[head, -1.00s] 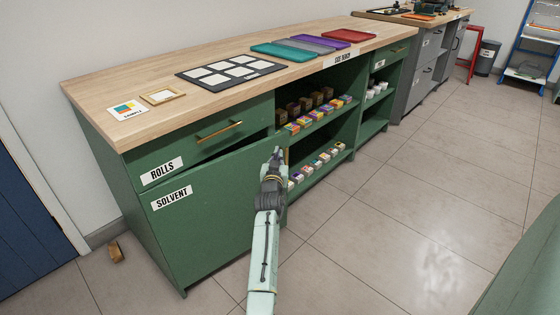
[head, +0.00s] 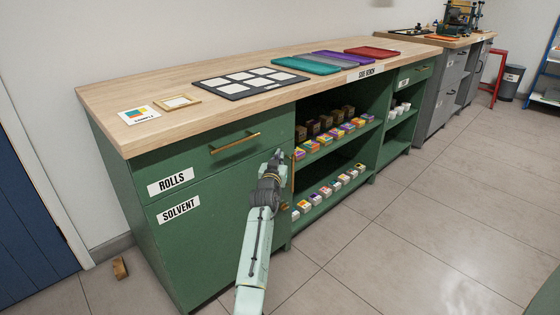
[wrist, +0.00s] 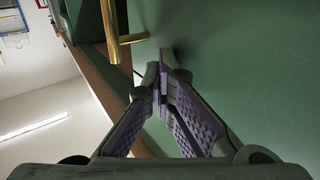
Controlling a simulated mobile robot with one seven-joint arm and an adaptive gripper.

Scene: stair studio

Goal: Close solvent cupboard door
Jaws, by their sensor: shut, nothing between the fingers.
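The solvent cupboard door (head: 200,250) is the green panel with the SOLVENT label, below the ROLLS drawer (head: 190,165). In the head view it looks flush or nearly flush with the cabinet front; I cannot tell whether a thin gap remains. My gripper (head: 278,154) is at the door's upper right corner, with the arm covering part of the door's right side. In the wrist view my gripper (wrist: 165,58) is shut and empty, its tips close to a green panel (wrist: 250,60). Contact is not clear. A brass handle (wrist: 114,32) shows beside the tips.
Open shelves with small boxes (head: 325,195) are right of the door. The wooden benchtop (head: 130,95) carries a sample card, a frame and coloured trays (head: 305,65). A small brown block (head: 120,268) lies on the floor at left. The tiled floor (head: 430,220) at right is clear.

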